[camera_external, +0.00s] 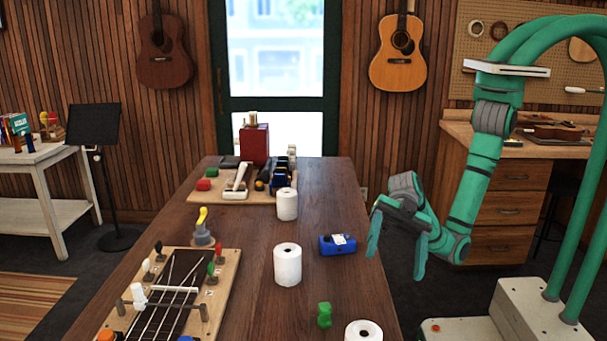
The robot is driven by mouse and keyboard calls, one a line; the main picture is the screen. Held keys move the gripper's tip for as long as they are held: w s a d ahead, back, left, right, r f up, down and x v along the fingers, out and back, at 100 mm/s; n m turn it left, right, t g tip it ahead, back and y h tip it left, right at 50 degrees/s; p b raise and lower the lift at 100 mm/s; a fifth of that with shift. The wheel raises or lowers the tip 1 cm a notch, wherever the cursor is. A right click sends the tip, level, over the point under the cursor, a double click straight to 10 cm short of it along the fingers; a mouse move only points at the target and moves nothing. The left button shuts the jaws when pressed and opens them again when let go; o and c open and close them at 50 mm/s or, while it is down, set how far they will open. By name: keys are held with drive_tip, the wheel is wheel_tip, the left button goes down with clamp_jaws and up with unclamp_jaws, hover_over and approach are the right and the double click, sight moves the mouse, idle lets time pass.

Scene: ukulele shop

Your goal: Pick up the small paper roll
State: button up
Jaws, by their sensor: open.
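Three white paper rolls show on the wooden table. One (287,205) stands upright at the front edge of the far board. One (288,266) stands upright mid-table. One (362,332) is at the near right, cut off by the frame's bottom. The far one looks smallest, but it is also farthest, so I cannot tell surely which is the small roll. My green and grey gripper (395,262) hangs beyond the table's right edge, fingers pointing down, apart and empty. It is right of the rolls and touches none.
A blue block with a white label (338,244) lies between the middle roll and my gripper. A green object (324,315) stands near the closest roll. A fretboard jig (172,290) and a yellow-handled tool (202,228) are left. A cluttered board (225,198) is at the back.

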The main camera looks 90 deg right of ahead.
drive_tip(key=w+d+r+m+t+h, duration=0.1)
drive_tip(key=w+d+r+m+t, duration=0.1)
drive_tip(key=w+d+r, duration=0.3)
drive_tip(key=m+t+h, duration=0.1)
drive_tip(key=m+h, duration=0.3)
drive_tip(key=m, duration=0.2)
approach(279, 273)
drive_tip(key=v, duration=0.4)
drive_tip(key=shift+s+a, duration=0.2)
drive_tip(key=shift+a, duration=0.05)
drive_tip(key=x, duration=0.4)
drive_tip(key=shift+w+f, duration=0.3)
drive_tip(key=shift+w, duration=0.15)
drive_tip(key=x, duration=0.5)
drive_tip(key=shift+s+a, duration=0.1)
drive_tip(key=shift+a, duration=0.05)
drive_tip(key=shift+w+a+f, duration=0.15)
drive_tip(key=shift+w, duration=0.1)
drive_tip(key=shift+a, duration=0.1)
drive_tip(key=c, duration=1.3)
